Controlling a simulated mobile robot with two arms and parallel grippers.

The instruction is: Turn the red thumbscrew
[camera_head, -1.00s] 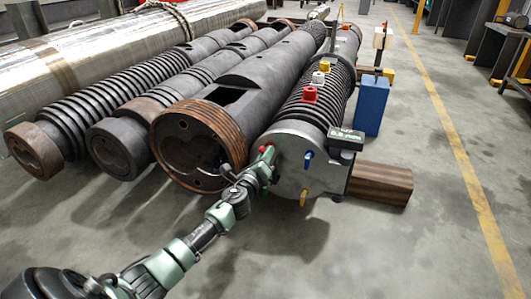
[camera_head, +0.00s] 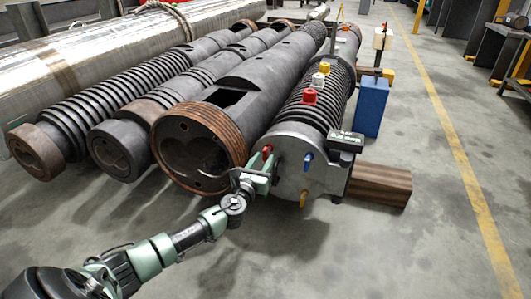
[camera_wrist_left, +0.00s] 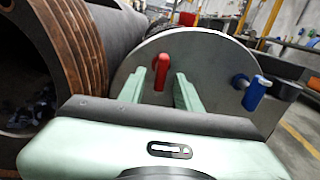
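The red thumbscrew (camera_head: 267,152) sits at the upper left of the round grey end plate (camera_head: 290,181) of the right-hand barrel. It also shows in the left wrist view (camera_wrist_left: 161,71), standing nearly upright. My left gripper (camera_head: 264,167) is just in front of and below it. In the left wrist view its green fingers (camera_wrist_left: 159,84) are spread, one on each side of the red thumbscrew, with gaps visible and no contact that I can see. My right gripper is not in view.
A dark open-ended barrel (camera_head: 200,160) with a copper-coloured rim lies close left of the plate. A wooden beam (camera_head: 383,184) sticks out to the right. The floor in front is clear.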

